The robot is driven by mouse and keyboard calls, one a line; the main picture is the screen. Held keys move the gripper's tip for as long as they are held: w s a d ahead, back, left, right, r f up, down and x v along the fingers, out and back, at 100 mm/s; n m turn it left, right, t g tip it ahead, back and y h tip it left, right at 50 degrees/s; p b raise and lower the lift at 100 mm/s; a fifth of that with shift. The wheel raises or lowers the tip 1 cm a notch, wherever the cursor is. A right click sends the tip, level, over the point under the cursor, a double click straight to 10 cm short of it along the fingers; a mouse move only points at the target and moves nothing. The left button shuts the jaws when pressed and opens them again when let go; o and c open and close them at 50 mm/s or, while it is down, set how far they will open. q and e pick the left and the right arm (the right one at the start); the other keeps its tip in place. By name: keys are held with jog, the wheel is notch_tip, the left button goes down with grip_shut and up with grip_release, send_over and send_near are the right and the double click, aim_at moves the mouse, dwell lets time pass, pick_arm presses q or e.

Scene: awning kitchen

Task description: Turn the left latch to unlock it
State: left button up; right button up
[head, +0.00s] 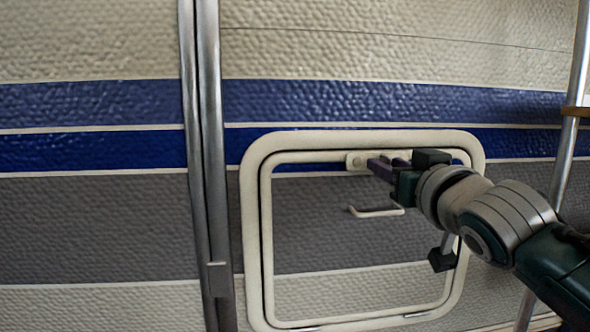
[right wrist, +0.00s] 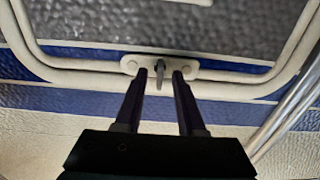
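A hatch door with a cream rounded frame (head: 254,240) is set in the striped wall. Its latch is a cream plate (head: 355,161) at the top edge of the frame, partly hidden by my right gripper in the head view. In the right wrist view the latch plate (right wrist: 190,69) shows with a small grey turning lever (right wrist: 159,76) at its middle. My right gripper (head: 378,166) reaches the latch from the right. In the right wrist view its two dark fingers (right wrist: 160,73) stand apart, one on each side of the lever, with visible gaps. My left gripper is not in view.
A cream pull handle (head: 377,212) sticks out from the door just below the latch. A vertical metal pole (head: 208,150) stands left of the hatch. Another pole (head: 565,150) stands at the right. The wall left of the hatch is clear.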

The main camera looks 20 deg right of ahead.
jog(key=shift+w, duration=0.15)
jog(key=shift+c, duration=0.4)
grip_shut()
